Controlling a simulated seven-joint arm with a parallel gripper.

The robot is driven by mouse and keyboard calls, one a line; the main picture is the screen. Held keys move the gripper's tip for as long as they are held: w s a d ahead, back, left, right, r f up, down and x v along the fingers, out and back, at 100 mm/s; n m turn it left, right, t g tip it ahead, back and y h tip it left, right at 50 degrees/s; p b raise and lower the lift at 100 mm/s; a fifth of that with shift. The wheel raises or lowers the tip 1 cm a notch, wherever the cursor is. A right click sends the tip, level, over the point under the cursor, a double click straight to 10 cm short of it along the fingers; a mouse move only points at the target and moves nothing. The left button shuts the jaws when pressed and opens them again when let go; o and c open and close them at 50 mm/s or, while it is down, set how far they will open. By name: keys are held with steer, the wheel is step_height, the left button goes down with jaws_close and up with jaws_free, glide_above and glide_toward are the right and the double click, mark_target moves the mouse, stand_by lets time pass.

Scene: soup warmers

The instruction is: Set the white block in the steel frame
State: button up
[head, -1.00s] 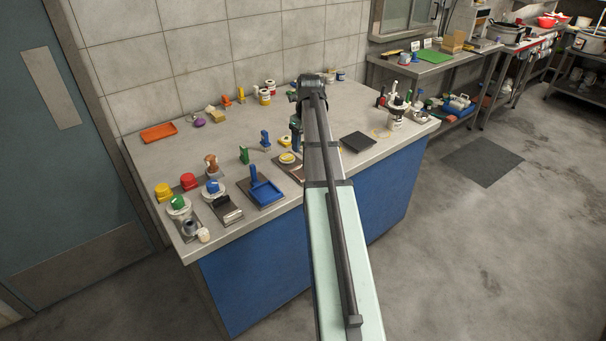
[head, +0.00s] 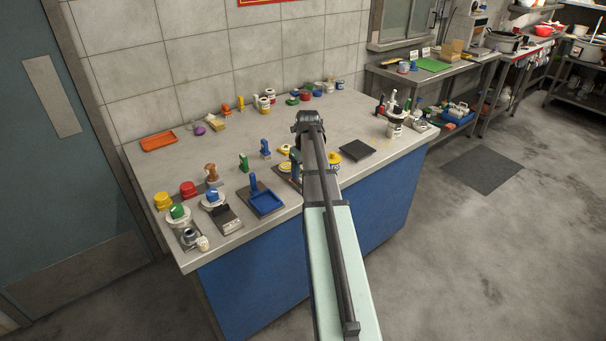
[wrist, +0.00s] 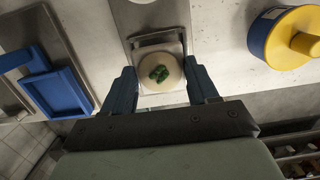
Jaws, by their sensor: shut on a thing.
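My gripper (wrist: 161,78) points down over the worktop. In the wrist view its two blue-grey fingers stand on either side of a pale, white block (wrist: 147,86) with a round cream top and green bits on it. The fingers are shut on it. A steel frame (wrist: 157,40) shows directly around and beyond the block; I cannot tell whether the block is seated in it or just above it.
A blue tray (wrist: 70,92) on a steel plate lies left of the gripper, also in the head view (head: 266,203). A blue pot with a yellow lid (wrist: 258,36) stands to the right. A black plate (head: 357,150) lies further right. Bare worktop (head: 215,150) shows behind.

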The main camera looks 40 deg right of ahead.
steer(key=shift+f, duration=0.8)
steer(key=shift+f, duration=0.3)
steer(key=o, duration=1.1)
steer(key=shift+s, duration=0.1)
steer(key=shift+o, duration=0.2)
step_height(320, 180, up, 12)
steer(key=s, duration=0.1)
steer(key=shift+s+r, duration=0.15)
steer(key=shift+r, duration=0.1)
